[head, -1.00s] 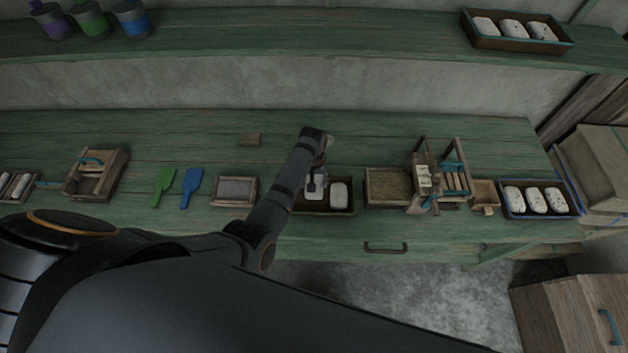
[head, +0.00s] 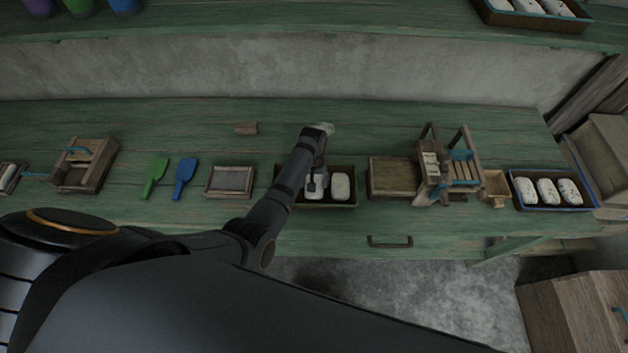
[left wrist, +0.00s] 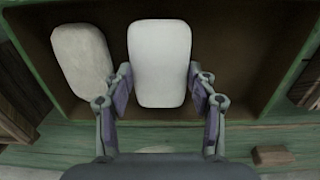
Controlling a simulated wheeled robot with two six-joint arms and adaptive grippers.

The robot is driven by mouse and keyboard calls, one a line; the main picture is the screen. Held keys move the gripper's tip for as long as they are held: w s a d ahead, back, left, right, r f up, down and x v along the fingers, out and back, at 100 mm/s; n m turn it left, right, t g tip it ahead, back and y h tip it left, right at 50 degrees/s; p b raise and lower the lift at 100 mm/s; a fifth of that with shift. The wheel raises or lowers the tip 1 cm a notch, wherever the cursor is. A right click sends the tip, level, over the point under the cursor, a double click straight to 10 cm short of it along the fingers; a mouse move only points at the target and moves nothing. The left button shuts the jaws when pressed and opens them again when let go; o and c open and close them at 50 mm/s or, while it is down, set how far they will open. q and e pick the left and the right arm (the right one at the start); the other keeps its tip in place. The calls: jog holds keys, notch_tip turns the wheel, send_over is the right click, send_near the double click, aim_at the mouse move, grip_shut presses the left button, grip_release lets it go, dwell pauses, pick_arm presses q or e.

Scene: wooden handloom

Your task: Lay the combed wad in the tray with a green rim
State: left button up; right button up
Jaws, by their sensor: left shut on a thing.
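The tray with a green rim (head: 340,206) stands on the bench near the middle of the head view. Its dark inside and green edge (left wrist: 190,137) also fill much of the left wrist view. I cannot tell whether this wad touches the tray floor. A second, creamier wad (head: 340,186) lies in the tray beside it, at the left in the wrist view (left wrist: 80,60). My right gripper is not in view.
A wooden box (head: 392,178) and a small wooden device (head: 450,170) stand to the right. A blue-rimmed tray (head: 520,200) with white wads is farther right. A shallow framed tray (head: 230,182) and blue (head: 185,178) and green (head: 155,177) paddles lie left. The bench behind is mostly clear.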

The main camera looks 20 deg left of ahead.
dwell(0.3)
pick_arm(q)
jog(key=o, duration=0.9)
jog(key=o, duration=0.3)
jog(key=shift+o, duration=0.2)
jog(key=shift+r, duration=0.1)
notch_tip(320, 180, up, 6)
jog(key=p, duration=0.7)
notch_tip(320, 180, up, 2)
jog(key=shift+p, duration=0.45)
